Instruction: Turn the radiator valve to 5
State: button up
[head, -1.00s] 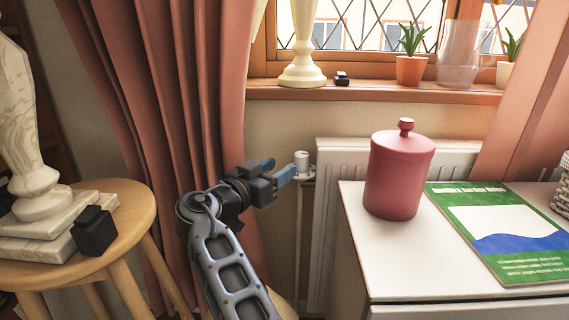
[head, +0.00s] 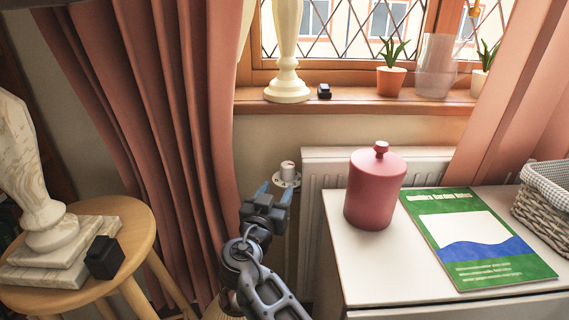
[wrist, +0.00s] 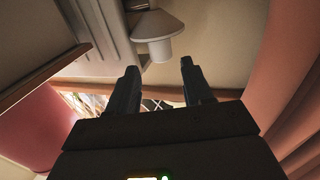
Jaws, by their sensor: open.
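The radiator valve (head: 288,172) is a small white knob with a wider disc below it, at the left end of the white radiator (head: 318,165). A small reddish mark shows near its top; no number is legible. My gripper (head: 273,190) is open and empty, just in front of and slightly below the valve. In the wrist view the valve (wrist: 157,30) lies beyond the two dark fingertips (wrist: 159,66), roughly in line with the gap between them. It appears apart from both fingers.
A white cabinet (head: 335,250) right of my arm carries a red lidded jar (head: 375,190) and a green booklet (head: 475,235). A pink curtain (head: 185,130) hangs close on the left. A wooden stool (head: 135,230) holds a marble-like ornament. The windowsill (head: 350,101) is above.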

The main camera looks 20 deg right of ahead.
aim_at(284, 175)
jog(key=shift+b+x, duration=0.35)
jog(key=shift+x, duration=3.5)
jog(key=shift+f, duration=0.1)
jog(key=shift+c, duration=0.5)
jog(key=c, duration=0.7)
jog(key=shift+f, duration=0.1)
jog(key=shift+f+b, duration=0.1)
jog(key=shift+b, duration=0.5)
jog(key=shift+w+f+m+g+h+b, duration=0.15)
jog(key=shift+m+g+h+b, duration=0.3)
jog(key=shift+b, duration=0.8)
jog(key=g+h+b, duration=0.1)
jog(key=b, duration=0.1)
jog(key=m+g+h+b, duration=0.1)
jog(key=b, duration=0.2)
jog(key=shift+w+a+m, duration=0.1)
jog(key=shift+a+m, duration=0.05)
jog(key=shift+m, duration=0.1)
jog(key=shift+r+b, duration=0.2)
jog(key=shift+b, duration=0.35)
jog(key=shift+r+m+g+h, duration=0.15)
jog(key=shift+m+g+h, duration=0.1)
jog(key=shift+m+h, duration=0.1)
